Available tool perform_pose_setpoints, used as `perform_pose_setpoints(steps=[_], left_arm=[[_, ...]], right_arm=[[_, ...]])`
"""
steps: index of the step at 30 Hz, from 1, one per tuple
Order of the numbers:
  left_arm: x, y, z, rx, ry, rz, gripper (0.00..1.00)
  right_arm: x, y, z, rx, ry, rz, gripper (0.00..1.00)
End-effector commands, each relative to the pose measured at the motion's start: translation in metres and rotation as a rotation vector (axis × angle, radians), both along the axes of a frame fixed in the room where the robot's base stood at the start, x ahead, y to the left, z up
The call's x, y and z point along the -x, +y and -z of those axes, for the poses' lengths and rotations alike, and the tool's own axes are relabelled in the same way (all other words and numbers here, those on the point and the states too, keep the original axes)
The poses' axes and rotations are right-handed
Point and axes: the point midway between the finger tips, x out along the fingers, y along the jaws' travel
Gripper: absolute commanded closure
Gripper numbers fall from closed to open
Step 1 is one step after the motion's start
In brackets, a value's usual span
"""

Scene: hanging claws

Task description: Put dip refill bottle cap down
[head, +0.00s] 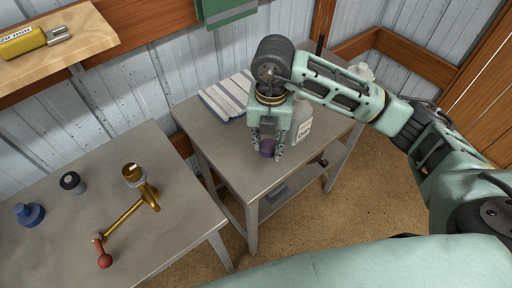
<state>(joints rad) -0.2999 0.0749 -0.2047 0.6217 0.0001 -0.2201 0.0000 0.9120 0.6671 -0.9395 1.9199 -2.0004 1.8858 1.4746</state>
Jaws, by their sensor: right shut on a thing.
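My right gripper (266,150) points down over the right metal table (230,172). It is shut on a small purple cap (267,147), which shows between its fingertips close to the table top. I cannot tell whether the cap touches the surface. A clear, pale refill bottle (302,124) with a white label stands just right of and behind the gripper, partly hidden by it. My left gripper is not in view.
A striped folded cloth or book (229,97) lies at the back of the right table. The left table (140,240) holds a brass tool with a red knob (104,260), a blue knob (29,214) and a black cap (72,182). A shelf (90,35) holds a yellow item (24,43).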

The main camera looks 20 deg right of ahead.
Motion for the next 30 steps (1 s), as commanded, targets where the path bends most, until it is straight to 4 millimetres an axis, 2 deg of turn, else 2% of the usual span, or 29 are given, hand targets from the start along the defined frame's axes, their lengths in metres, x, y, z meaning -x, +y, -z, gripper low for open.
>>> perform_pose_setpoints(steps=[1,3,7,11,18,30], left_arm=[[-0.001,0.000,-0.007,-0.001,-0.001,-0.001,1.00],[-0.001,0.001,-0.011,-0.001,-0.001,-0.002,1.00],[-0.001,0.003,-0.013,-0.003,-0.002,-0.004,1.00],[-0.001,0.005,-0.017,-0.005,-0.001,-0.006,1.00],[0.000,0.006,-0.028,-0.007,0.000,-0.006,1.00],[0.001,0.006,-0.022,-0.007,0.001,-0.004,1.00]], right_arm=[[0.000,0.012,0.003,-0.003,0.003,-0.002,0.82],[-0.001,0.023,0.010,-0.001,0.003,-0.002,0.82],[-0.003,0.035,0.020,0.000,0.001,-0.001,0.82],[-0.002,0.038,0.029,0.001,0.003,0.002,0.82],[-0.002,0.037,0.060,0.000,0.002,0.001,0.82],[-0.003,0.037,0.068,-0.001,0.000,0.000,0.82]])
